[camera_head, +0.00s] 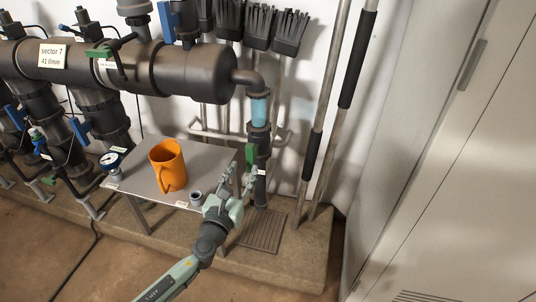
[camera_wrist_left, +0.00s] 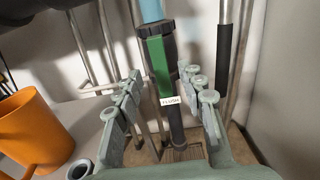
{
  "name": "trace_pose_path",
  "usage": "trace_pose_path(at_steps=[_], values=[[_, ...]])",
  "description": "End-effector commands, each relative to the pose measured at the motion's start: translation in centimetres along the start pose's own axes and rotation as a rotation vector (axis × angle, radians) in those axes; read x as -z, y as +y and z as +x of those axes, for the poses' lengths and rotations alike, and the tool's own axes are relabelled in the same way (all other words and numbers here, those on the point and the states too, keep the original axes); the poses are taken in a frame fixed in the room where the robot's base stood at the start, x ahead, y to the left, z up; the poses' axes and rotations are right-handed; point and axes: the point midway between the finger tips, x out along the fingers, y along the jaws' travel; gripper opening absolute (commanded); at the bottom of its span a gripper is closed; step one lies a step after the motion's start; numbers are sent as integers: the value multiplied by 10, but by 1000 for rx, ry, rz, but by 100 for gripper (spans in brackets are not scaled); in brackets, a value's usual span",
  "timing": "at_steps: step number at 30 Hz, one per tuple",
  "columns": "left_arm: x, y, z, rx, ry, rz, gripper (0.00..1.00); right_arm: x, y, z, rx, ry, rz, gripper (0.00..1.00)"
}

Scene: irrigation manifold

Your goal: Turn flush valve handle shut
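The flush valve's green handle (camera_head: 251,156) is on the vertical pipe below the clear blue section, at the right end of the manifold. It lies upright, along the pipe. In the left wrist view the handle (camera_wrist_left: 159,64) is near the middle, above a white "FLUSH" label (camera_wrist_left: 170,101). My left gripper (camera_head: 243,177) is open and empty, just below and in front of the handle. In the wrist view its fingers (camera_wrist_left: 165,86) stand either side of the pipe, with the handle between and apparently beyond them. No contact is visible. My right gripper is not in view.
A grey table (camera_head: 139,178) left of the gripper carries an orange mug (camera_head: 168,166), a gauge (camera_head: 110,160) and a small grey fitting (camera_head: 196,198). Long poles (camera_head: 325,110) lean right of the pipe. A cabinet (camera_head: 450,150) stands further right. A floor grate (camera_head: 263,230) lies below.

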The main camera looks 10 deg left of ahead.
Motion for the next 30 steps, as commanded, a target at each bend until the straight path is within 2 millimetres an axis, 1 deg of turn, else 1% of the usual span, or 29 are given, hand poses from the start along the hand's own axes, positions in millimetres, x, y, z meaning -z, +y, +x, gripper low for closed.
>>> trace_pose_path(at_steps=[5, 9, 12, 15, 19, 26, 30], values=[[-2, -1, 22, 3, -5, 13, 40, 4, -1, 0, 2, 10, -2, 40], [-2, -1, 46, 2, -4, 11, 40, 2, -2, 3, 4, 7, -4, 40], [-1, 0, 60, 1, -4, 10, 40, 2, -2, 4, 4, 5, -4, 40], [-1, 0, 70, 1, -3, 9, 40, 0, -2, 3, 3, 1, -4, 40], [-1, -1, 76, 2, -2, 7, 40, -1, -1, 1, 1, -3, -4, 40], [-1, 0, 76, 1, -2, 7, 40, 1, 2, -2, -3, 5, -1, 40], [-1, 0, 76, 1, -2, 7, 24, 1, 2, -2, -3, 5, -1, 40]])
